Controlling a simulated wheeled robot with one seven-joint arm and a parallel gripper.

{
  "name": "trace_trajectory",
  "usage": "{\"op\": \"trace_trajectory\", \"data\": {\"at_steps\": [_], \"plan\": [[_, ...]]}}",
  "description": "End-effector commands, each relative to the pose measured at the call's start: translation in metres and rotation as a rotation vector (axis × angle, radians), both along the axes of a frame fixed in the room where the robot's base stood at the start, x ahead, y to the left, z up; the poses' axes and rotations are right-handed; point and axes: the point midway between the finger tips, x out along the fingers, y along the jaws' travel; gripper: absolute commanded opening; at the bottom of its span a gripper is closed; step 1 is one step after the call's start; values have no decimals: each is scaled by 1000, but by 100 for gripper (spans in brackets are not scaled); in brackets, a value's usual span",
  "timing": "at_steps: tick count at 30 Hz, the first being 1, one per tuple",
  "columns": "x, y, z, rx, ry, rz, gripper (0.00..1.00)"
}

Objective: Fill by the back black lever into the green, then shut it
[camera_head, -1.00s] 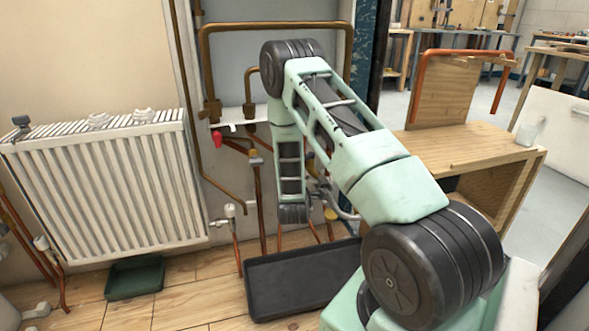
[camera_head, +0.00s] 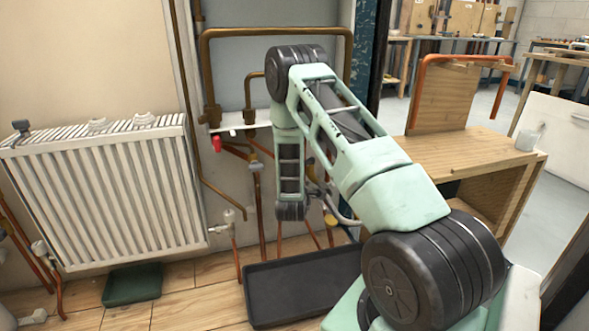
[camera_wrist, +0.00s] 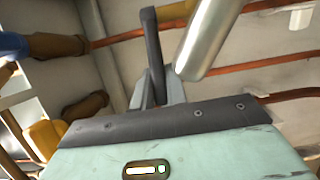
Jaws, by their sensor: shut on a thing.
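My gripper (camera_wrist: 158,93) shows in the wrist view. Its dark fingers are shut on a slim black lever (camera_wrist: 152,40) that stands up between them. A silvery metal tube (camera_wrist: 208,40) lies close to the right of the lever. In the head view my forearm hangs down in front of the pipework and hides my gripper and the lever. A dark green tray (camera_head: 132,284) lies on the floor below the radiator, left of the arm. I cannot make out any water in it.
A black tray (camera_head: 300,290) lies on the floor below my arm. The white radiator (camera_head: 105,195) stands at left. A red-handled valve (camera_head: 217,143) and copper pipes (camera_head: 262,205) surround the arm. A wooden bench (camera_head: 460,152) with a small clear cup (camera_head: 527,138) is at right.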

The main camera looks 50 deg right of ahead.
Motion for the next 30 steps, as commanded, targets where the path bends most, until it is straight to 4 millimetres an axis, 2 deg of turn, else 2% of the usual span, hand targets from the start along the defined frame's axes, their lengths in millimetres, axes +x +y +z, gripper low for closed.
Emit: {"op": "trace_trajectory", "data": {"at_steps": [15, 27, 28, 30], "plan": [[25, -7, 2, -4, -2, -315, 0], [25, -8, 0, -1, -1, -344, 0], [26, -8, 0, -1, -1, -344, 17], [26, -8, 0, -1, -1, -344, 36]]}}
